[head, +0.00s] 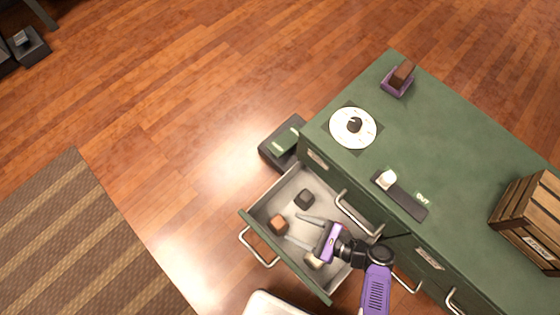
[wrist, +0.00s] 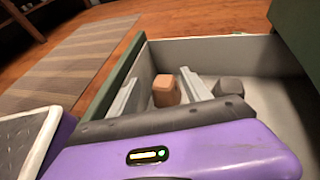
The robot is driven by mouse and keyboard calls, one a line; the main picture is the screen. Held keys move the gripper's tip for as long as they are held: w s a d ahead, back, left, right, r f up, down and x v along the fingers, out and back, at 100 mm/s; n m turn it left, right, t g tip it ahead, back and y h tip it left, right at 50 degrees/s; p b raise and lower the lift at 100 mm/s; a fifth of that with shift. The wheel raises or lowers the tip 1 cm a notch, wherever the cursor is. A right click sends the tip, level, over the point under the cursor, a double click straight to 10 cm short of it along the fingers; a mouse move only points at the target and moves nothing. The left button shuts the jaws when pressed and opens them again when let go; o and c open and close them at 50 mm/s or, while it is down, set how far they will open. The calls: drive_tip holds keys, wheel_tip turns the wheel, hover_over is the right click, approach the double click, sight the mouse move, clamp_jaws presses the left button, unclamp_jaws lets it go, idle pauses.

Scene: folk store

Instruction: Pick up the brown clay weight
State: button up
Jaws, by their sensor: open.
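The brown clay weight (head: 279,225) sits in the open drawer (head: 330,292), near its front panel. My gripper (head: 291,228) is open and reaches into the drawer, its fingertips close to the brown weight. In the wrist view the brown weight (wrist: 166,91) shows between the two spread fingers (wrist: 160,78). I cannot tell whether a finger touches it. A dark grey weight (head: 304,198) lies in the drawer beyond the upper finger, and it shows right of the fingers in the wrist view (wrist: 228,86). A pale weight (head: 314,261) is partly hidden beside my gripper.
The green counter (head: 450,165) holds a white dial plate (head: 340,137), a dark tray with a pale piece (head: 410,204), a purple holder (head: 392,90) and a wooden crate (head: 530,210). A dark box (head: 272,152) stands beside the counter.

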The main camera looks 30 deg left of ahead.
sight(284, 224)
wheel_tip(284, 224, down, 4)
drive_tip(key=b, duration=0.3)
drive_tip(key=shift+w, duration=0.1)
drive_tip(key=b+x, duration=0.4)
drive_tip(key=x, duration=0.3)
drive_tip(key=shift+f, duration=0.25)
drive_tip(key=shift+a, duration=0.3)
clamp_jaws()
